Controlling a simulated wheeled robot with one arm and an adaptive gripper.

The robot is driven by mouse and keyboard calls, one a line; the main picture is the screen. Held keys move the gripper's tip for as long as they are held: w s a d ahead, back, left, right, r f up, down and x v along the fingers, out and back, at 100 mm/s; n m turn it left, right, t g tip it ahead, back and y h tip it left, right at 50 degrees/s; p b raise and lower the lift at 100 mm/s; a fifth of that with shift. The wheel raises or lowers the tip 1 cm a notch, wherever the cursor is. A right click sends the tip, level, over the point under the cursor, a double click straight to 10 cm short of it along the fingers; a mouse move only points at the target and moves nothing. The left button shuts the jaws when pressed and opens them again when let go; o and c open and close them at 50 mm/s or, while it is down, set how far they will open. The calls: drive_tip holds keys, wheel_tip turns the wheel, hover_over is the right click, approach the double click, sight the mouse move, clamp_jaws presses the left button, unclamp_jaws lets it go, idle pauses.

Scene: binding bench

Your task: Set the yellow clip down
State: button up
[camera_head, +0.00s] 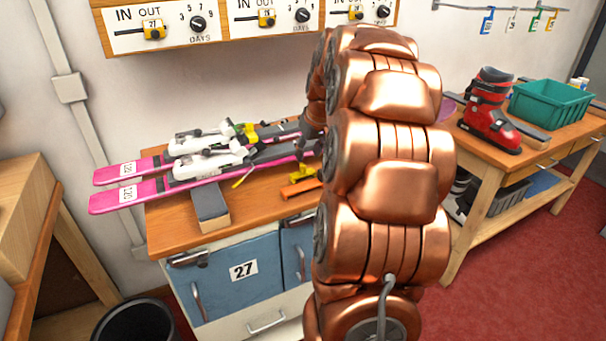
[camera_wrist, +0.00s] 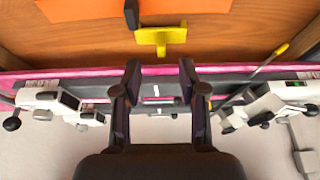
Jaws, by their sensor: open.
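A yellow clip (camera_wrist: 161,36) lies on the wooden bench top (camera_wrist: 75,48), in front of the pink skis; it also shows in the head view (camera_head: 301,174), just left of my arm. My gripper (camera_wrist: 159,78) is open, with nothing between its fingers. It is over the skis, and the clip is beyond its fingertips and apart from them. In the head view my arm hides most of the gripper. The pink skis (camera_head: 130,195) with white bindings (camera_head: 208,160) lie side by side across the bench.
Flat orange pieces (camera_wrist: 185,6) lie beside the clip. A yellow-handled tool (camera_wrist: 281,49) rests against the near ski. A grey-topped block (camera_head: 210,205) sits at the bench front. A red boot (camera_head: 488,112) and a green bin (camera_head: 550,103) stand on the right bench.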

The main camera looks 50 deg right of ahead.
sight(303, 165)
drive_tip(key=shift+w+p+x, duration=0.1)
drive_tip(key=shift+p+x, duration=0.2)
drive_tip(key=shift+x, duration=1.3)
drive_tip(key=shift+w+p+x, duration=0.15)
drive_tip(key=shift+p+x, duration=0.1)
drive_tip(key=shift+x, duration=1.4)
drive_tip(key=shift+r, duration=0.1)
clamp_jaws()
